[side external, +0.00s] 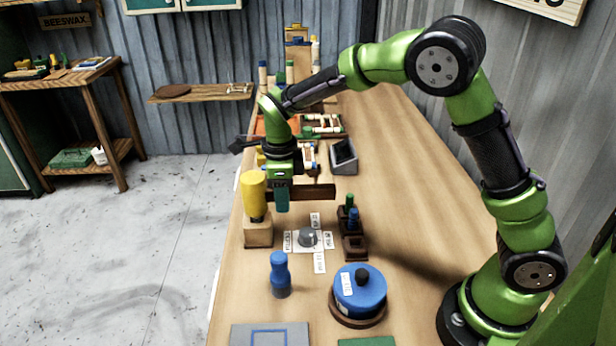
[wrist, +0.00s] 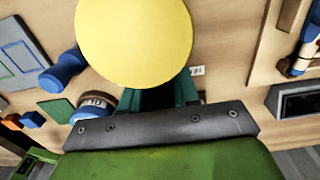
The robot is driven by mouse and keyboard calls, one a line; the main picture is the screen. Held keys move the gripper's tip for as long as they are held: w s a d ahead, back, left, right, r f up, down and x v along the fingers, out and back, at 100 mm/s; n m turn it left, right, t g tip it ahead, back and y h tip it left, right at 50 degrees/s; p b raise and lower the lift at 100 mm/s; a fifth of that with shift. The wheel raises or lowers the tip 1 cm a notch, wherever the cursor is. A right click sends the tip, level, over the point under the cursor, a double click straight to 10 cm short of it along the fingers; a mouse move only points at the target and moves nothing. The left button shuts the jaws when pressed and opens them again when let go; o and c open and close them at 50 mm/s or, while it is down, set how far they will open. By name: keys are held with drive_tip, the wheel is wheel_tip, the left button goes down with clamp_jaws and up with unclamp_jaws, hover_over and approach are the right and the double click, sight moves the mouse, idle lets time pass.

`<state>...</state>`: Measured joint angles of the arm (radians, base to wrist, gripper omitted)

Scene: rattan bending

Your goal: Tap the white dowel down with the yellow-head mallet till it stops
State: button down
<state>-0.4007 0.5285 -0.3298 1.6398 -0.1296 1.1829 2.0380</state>
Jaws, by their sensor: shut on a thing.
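The yellow-head mallet (side external: 255,192) stands upright, head up, at a wooden block (side external: 258,235) near the left table edge in the side view. Its round yellow head (wrist: 133,40) fills the top middle of the wrist view. My gripper (side external: 280,198), with teal fingers, is at the mallet's right side and shut on it. In the wrist view the head hides the fingertips and the grip itself. I cannot tell whether the mallet still rests in its block. I cannot pick out the white dowel for certain in either view.
A grey knob (side external: 308,238) with paper labels lies right of the mallet block. A blue bottle-shaped piece (side external: 280,275) and a blue round container (side external: 359,293) stand nearer the camera. A dark wooden stand (side external: 354,245) holds small pieces. The right side of the table is clear.

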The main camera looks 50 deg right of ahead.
drive_tip(key=shift+r, duration=1.9)
drive_tip(key=shift+f, duration=0.1)
drive_tip(key=shift+f, duration=0.2)
drive_tip(key=shift+f, duration=0.1)
drive_tip(key=shift+f, duration=1.65)
drive_tip(key=shift+r, duration=1.8)
